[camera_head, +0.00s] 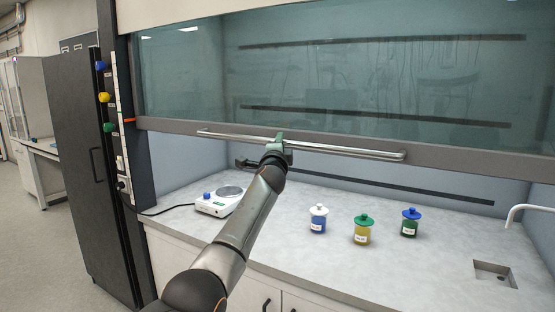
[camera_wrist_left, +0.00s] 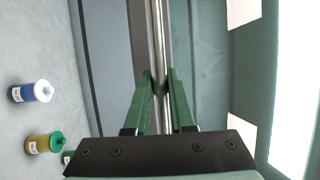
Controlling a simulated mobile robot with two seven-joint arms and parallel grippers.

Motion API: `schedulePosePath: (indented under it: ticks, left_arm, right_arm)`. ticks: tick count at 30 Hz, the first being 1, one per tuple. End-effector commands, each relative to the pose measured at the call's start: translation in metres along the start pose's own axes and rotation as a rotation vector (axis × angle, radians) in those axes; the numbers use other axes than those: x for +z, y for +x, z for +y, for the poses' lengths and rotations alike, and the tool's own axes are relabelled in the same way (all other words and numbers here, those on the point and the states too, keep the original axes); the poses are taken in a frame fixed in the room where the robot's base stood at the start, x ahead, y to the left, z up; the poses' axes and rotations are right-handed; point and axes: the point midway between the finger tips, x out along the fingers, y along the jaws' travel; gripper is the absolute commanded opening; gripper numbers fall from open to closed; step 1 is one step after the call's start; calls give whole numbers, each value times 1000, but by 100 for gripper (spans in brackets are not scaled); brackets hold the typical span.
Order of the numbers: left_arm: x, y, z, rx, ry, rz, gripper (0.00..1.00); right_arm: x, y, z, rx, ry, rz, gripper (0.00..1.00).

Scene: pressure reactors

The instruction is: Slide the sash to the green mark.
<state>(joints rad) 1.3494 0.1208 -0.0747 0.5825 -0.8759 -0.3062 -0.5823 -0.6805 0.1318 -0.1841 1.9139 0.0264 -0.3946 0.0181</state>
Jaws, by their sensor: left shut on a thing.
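The sash (camera_head: 330,75) is a tinted glass pane with a grey lower frame, partly raised above the worktop. A long metal handle bar (camera_head: 350,152) runs along its lower edge. My left gripper (camera_head: 279,143) is at the bar, left of its middle. In the left wrist view its green fingers (camera_wrist_left: 160,85) lie on both sides of the bar (camera_wrist_left: 157,40), shut on it. A pale upright scale strip (camera_head: 119,90) is on the left post, with an orange pointer (camera_head: 129,120) beside it at the sash's lower edge. I cannot clearly make out a green mark on the strip. My right gripper is out of view.
Under the sash, a white hotplate (camera_head: 219,203) stands at left on the worktop (camera_head: 290,235). Three lidded jars, blue (camera_head: 318,222), yellow (camera_head: 362,233) and dark green (camera_head: 409,226), stand right of my arm. A small sink (camera_head: 494,273) is at right.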

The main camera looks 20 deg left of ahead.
Motion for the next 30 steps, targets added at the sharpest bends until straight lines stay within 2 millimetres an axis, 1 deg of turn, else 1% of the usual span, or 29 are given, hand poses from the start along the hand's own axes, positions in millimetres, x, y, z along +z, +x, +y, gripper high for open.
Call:
schedulePosePath:
  ticks: [1, 6, 10, 22, 23, 30]
  left_arm:
    - [-1, 3, -19, -10, 0, 1, 0]
    - [-2, 7, -33, -8, 0, 1, 0]
    - [-2, 8, -37, -5, 0, 0, 0]
    - [-3, 8, -35, -1, 0, -1, 0]
    - [-3, 8, -34, -1, 0, -1, 23]
    - [-3, 8, -34, 0, 0, 0, 50]
  right_arm:
    - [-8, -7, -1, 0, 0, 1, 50]
    - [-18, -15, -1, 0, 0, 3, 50]
    - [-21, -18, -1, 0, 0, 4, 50]
    - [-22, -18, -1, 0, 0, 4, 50]
    - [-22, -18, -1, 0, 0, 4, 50]
    - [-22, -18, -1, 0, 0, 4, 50]
